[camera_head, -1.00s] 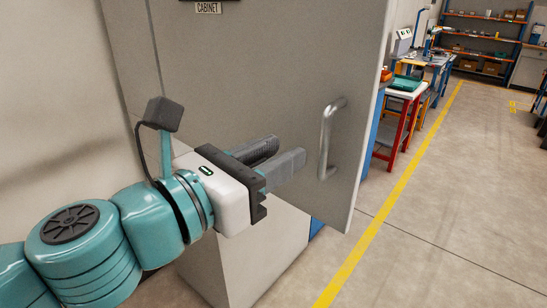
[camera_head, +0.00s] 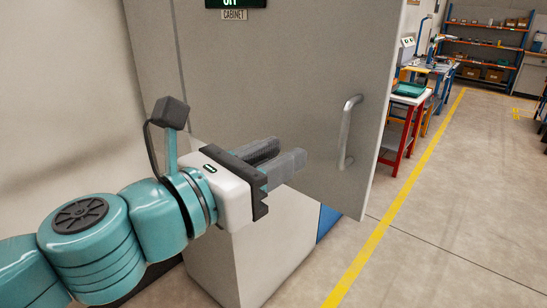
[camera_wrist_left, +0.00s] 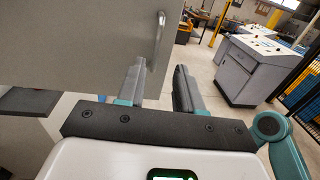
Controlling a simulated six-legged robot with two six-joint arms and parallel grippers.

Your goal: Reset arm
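My left gripper (camera_head: 285,156) is in front of the grey cabinet door (camera_head: 290,80), left of the metal door handle (camera_head: 346,132). Its two fingers are apart with nothing between them. In the left wrist view the gripper (camera_wrist_left: 158,85) also shows a clear gap between its fingers. There the handle (camera_wrist_left: 157,42) stands beyond the fingertips, in line with the gap, and appears apart from them. The handle is an upright bar fixed near the door's free edge. My right gripper is in neither view.
Below the gripper is a pale box-like unit (camera_head: 260,250). Workbenches (camera_head: 405,115) and shelving (camera_head: 485,45) stand farther back. The floor right of the yellow line (camera_head: 385,215) is mostly clear.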

